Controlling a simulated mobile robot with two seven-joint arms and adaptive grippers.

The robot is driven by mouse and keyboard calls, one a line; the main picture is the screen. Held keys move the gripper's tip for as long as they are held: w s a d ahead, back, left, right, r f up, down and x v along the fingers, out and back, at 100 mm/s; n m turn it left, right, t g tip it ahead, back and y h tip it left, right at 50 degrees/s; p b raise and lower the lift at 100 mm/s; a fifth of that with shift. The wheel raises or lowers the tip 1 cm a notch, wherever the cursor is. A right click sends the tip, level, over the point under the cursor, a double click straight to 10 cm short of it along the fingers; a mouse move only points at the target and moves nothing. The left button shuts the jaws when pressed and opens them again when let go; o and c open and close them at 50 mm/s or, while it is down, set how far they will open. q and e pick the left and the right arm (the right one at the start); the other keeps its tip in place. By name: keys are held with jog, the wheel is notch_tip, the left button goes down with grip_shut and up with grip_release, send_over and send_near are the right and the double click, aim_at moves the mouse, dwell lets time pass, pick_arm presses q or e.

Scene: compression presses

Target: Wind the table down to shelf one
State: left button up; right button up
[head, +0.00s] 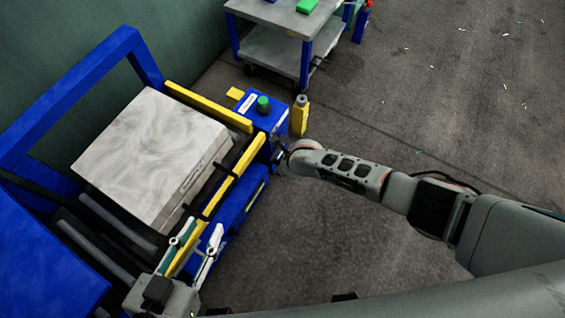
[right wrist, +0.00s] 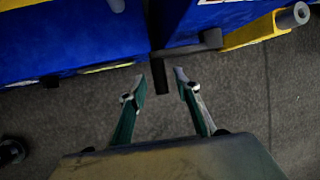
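A blue-framed machine (head: 95,68) stands at the left with yellow rails (head: 207,106) and a pale marbled block (head: 150,150) between them. A blue box (head: 262,117) with a green knob is at its right corner. In the right wrist view, a grey crank arm (right wrist: 192,46) ends in a dark handle (right wrist: 160,78) pointing toward my right gripper (right wrist: 160,85). The gripper's fingers are open, one on each side of the handle, with gaps visible. In the head view that gripper (head: 280,156) is partly hidden beside the box. My left gripper (head: 204,229) is open and empty near the front rail.
A grey two-shelf table (head: 270,48) with blue legs stands at the back, a green block (head: 306,6) on top. A yellow post (head: 300,118) with a grey top stands beside the blue box. The floor at the right is mostly clear, with small scattered scraps.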

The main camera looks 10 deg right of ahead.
jog(key=c, duration=0.7)
pick_arm(q)
jog(key=shift+s+a+f, duration=0.1)
jog(key=shift+a+f, duration=0.1)
jog(key=shift+f, duration=0.05)
pick_arm(e)
grip_shut()
jog(key=shift+f, duration=0.15)
